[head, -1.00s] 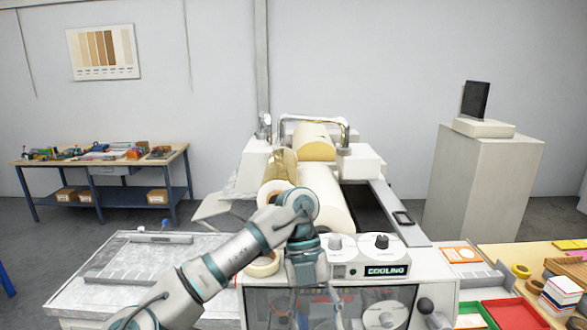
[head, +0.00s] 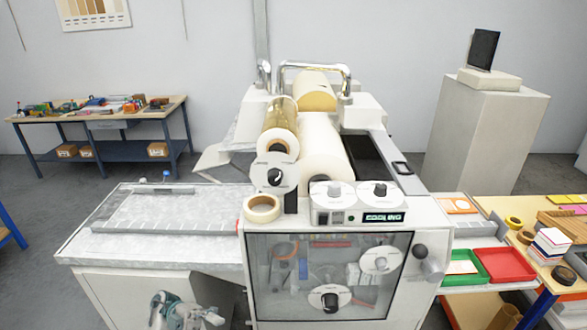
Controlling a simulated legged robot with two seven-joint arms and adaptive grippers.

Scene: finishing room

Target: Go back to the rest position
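Part of my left arm, with what looks like its gripper end (head: 186,313), shows at the bottom edge, left of centre. It is in front of the white cabinet under the left worktop (head: 150,222), low and apart from the machine's controls. Too little of it shows to tell whether the fingers are open or shut, and I see nothing held. My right gripper is out of view.
A laminating machine (head: 420,214) with film rolls, knobs and a lit COOLING display (head: 384,218) stands ahead. A tape roll (head: 262,209) lies on its left. Green (head: 470,281) and red (head: 527,265) trays are on the right. A workbench (head: 160,113) stands back left.

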